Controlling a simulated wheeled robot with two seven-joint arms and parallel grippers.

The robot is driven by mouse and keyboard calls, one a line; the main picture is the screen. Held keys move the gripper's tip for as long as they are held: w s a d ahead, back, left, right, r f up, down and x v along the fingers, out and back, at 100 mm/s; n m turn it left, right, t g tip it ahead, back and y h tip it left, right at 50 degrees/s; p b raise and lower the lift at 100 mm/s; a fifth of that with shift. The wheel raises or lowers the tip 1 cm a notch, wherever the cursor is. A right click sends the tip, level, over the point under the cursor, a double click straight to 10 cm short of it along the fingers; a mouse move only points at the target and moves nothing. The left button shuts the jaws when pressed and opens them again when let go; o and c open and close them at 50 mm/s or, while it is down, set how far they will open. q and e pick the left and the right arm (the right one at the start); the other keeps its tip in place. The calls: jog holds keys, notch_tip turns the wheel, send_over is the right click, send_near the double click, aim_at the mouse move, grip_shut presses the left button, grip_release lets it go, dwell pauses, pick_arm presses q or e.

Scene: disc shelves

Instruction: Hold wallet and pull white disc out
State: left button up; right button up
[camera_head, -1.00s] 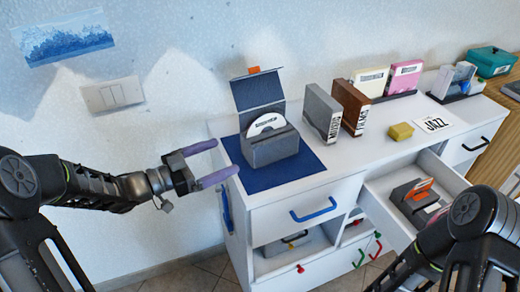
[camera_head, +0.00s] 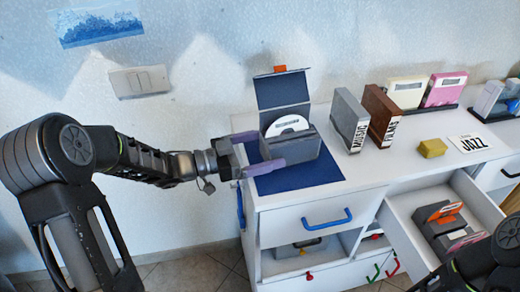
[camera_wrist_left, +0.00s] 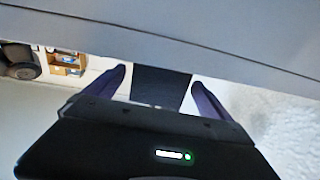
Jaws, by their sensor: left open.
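The wallet (camera_head: 305,144) is a dark grey case with a raised dark blue lid (camera_head: 282,91) and an orange tab. It stands on a blue mat (camera_head: 312,176) on the white cabinet. The white disc (camera_head: 287,124) stands in it, its upper part showing. My left gripper (camera_head: 270,149) is open at the wallet's left end, one purple finger toward the back and one along the front. I cannot tell if they touch it. In the left wrist view the open fingers (camera_wrist_left: 158,88) point toward a large grey surface. Only my right arm shows, at bottom right; its gripper is out of view.
To the right stand a grey MUSIC case (camera_head: 349,120) and a brown FILMS case (camera_head: 381,115), then a yellow block (camera_head: 433,148) and a JAZZ card (camera_head: 469,143). An open drawer (camera_head: 408,238) sticks out at front right. A light switch (camera_head: 139,81) is on the wall.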

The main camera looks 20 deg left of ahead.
aim_at(287, 144)
pick_arm(q)
jog(key=x, duration=0.6)
jog(key=shift+d, duration=0.15)
jog(key=shift+c, duration=0.5)
jog(key=c, duration=1.4)
jog(key=o, duration=1.5)
jog(key=v, duration=1.2)
